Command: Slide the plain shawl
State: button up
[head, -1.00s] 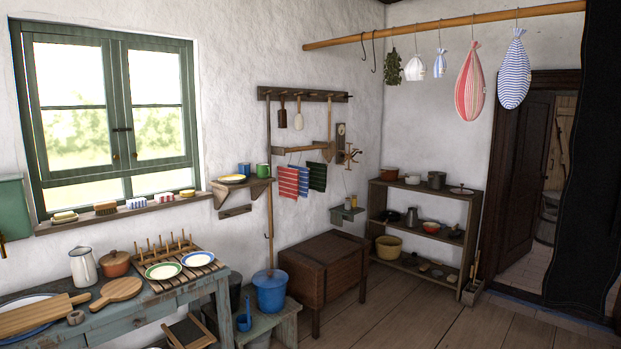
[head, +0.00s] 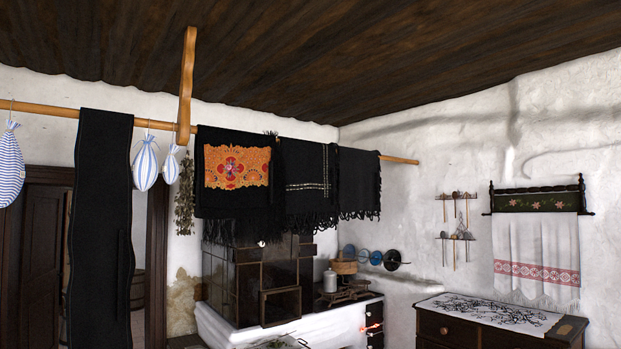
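Three black fringed shawls hang side by side over a wooden pole (head: 60,111) in the head view. The plain shawl (head: 358,180) is the rightmost, all black with a fringe along its lower edge. The shawl with thin pale stripes (head: 305,180) hangs directly left of it, and their edges meet or overlap slightly. The shawl with an orange embroidered panel (head: 238,195) hangs further left. The pole's bare end (head: 400,160) sticks out right of the plain shawl. My gripper is not in view.
A dark tiled stove (head: 236,285) stands below the shawls, with a white ledge (head: 250,330). A long black cloth (head: 100,220) and striped bags (head: 145,165) hang on the pole's left. A wooden hanger (head: 187,80) drops from the ceiling. A chest (head: 455,328) stands right.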

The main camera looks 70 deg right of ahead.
aim_at(358, 188)
jog(key=z, duration=2.85)
jog(key=i, duration=3.15)
jog(key=z, duration=0.35)
jog(key=i, duration=1.85)
jog(key=z, duration=0.2)
